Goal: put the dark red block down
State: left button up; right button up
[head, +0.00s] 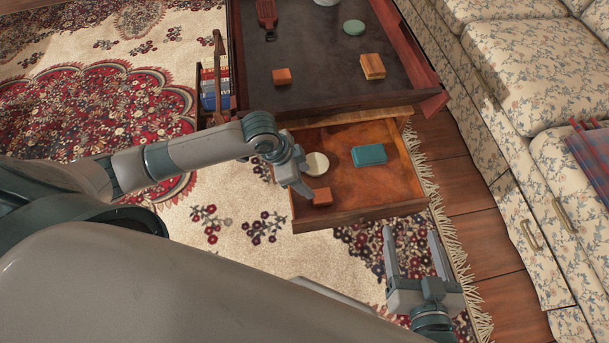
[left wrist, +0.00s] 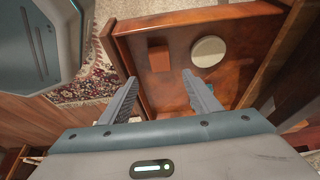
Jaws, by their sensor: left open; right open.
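The dark red block (head: 322,196) looks orange-red in the head view. It lies in the open drawer (head: 345,217), near the front left corner. It also shows in the left wrist view (left wrist: 158,57), lying flat on the drawer floor beyond my fingertips. My left gripper (head: 303,180) is open just above and beside the block; its fingers are apart from it in the left wrist view, with nothing between them. My right gripper (head: 411,232) is open and empty, in front of the drawer's right part, over the rug.
The drawer also holds a cream disc (head: 317,164) and a teal block (head: 369,155). The dark tabletop (head: 325,60) above carries an orange block (head: 281,76), a wooden block (head: 372,66) and a green disc (head: 354,28). A floral sofa (head: 520,70) stands right. The drawer's middle is clear.

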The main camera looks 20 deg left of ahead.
dwell(0.5)
pick_arm(q)
jog(key=s+d+h, duration=0.1)
jog(key=d, duration=0.2)
jog(key=s+d+t+h, duration=0.1)
jog(key=d, duration=0.2)
jog(key=s+d, duration=0.1)
jog(key=d, duration=0.1)
jog(key=shift+s+d+r+n+t+h, duration=0.15)
jog(key=shift+d+r+n+t+h, duration=0.15)
jog(key=shift+d+n+t+h, duration=0.1)
jog(key=s+d+r+n+t+h, duration=0.2)
jog(key=s+d+r+n+t, duration=0.25)
jog(key=r+t, duration=0.2)
jog(key=s+a+r+n+t+y, duration=0.2)
jog(key=a+r+n+y, duration=0.1)
jog(key=a+r, duration=0.1)
jog(key=shift+s+a+r+t, duration=0.15)
jog(key=shift+s+r+t, duration=0.2)
jog(key=shift+s+r, duration=0.05)
